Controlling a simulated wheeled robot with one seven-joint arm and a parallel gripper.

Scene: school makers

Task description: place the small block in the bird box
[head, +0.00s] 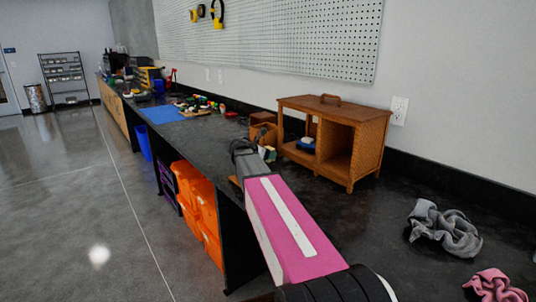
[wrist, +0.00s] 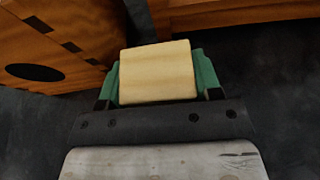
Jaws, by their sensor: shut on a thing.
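My gripper (wrist: 155,82) is shut on the small block (wrist: 156,72), a pale yellow wooden piece held between green fingertips in the wrist view. The bird box (wrist: 50,50) is brown wood with a dark oval hole and dark joints, at the upper left of the wrist view. In the head view the bird box (head: 264,131) stands just behind my gripper (head: 265,153), left of the wooden cabinet. The block appears beside the bird box, not inside it. My arm hides part of the gripper, and the bird box's interior cannot be made out.
A wooden cabinet (head: 368,150) with a top handle stands right of the bird box; a blue item (head: 306,144) is inside. Grey cloth (head: 445,228) and pink cloth (head: 495,287) lie at the right. Small items and a blue mat (head: 162,114) lie farther along the dark counter.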

